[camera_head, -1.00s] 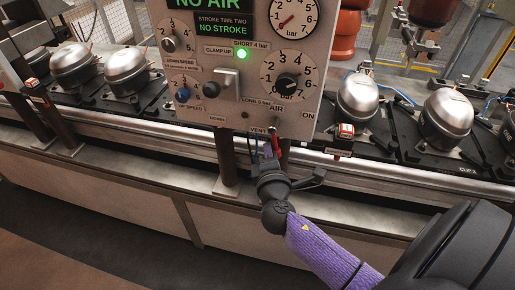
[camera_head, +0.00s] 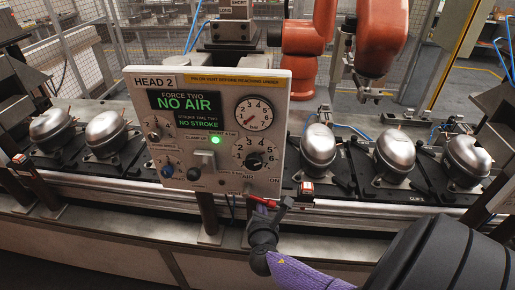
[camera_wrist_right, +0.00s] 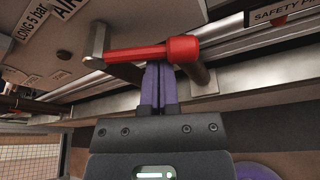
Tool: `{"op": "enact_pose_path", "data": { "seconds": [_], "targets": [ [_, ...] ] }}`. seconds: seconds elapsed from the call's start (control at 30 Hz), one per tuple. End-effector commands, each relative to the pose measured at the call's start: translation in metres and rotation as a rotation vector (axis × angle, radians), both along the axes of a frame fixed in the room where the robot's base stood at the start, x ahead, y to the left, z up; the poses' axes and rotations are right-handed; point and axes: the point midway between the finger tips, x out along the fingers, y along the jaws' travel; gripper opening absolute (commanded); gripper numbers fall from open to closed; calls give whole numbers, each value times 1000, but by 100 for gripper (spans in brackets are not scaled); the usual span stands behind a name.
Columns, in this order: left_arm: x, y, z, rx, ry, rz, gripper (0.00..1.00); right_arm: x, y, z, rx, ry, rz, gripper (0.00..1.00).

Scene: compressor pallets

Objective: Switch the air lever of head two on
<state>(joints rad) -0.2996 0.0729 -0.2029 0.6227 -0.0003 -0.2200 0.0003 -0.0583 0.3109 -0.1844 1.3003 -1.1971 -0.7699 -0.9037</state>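The head two panel (camera_head: 207,130) reads "HEAD 2", with "NO AIR" and "NO STROKE" in green. The red air lever (camera_head: 262,201) is at its lower edge, below the "AIR" and "ON" labels, slanting right and slightly down. In the right wrist view the lever (camera_wrist_right: 150,53) lies across the picture, its thick end at right. My right gripper (camera_head: 268,211) is under the panel at the lever. Its purple fingers (camera_wrist_right: 160,75) are together, tips up against or just behind the lever; contact is unclear. My left gripper is not seen.
A green lamp (camera_head: 216,140) is lit on the panel. Silver compressors (camera_head: 318,146) stand on black pallets along the conveyor on both sides. A panel post (camera_head: 208,215) is left of my right gripper. An orange robot arm (camera_head: 375,45) stands behind.

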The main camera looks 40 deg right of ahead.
Motion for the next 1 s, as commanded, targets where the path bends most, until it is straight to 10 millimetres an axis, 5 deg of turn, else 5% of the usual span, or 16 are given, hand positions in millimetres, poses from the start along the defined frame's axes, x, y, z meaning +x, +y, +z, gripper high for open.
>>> {"op": "enact_pose_path", "data": {
  "seconds": [0.4, 1.0],
  "targets": [
    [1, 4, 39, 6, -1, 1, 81, -6, -5, 18, -205, 239, 0, 0],
    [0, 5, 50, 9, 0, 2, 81, -8, -7, 23, -215, 251, 0, 0]
  ]
}}
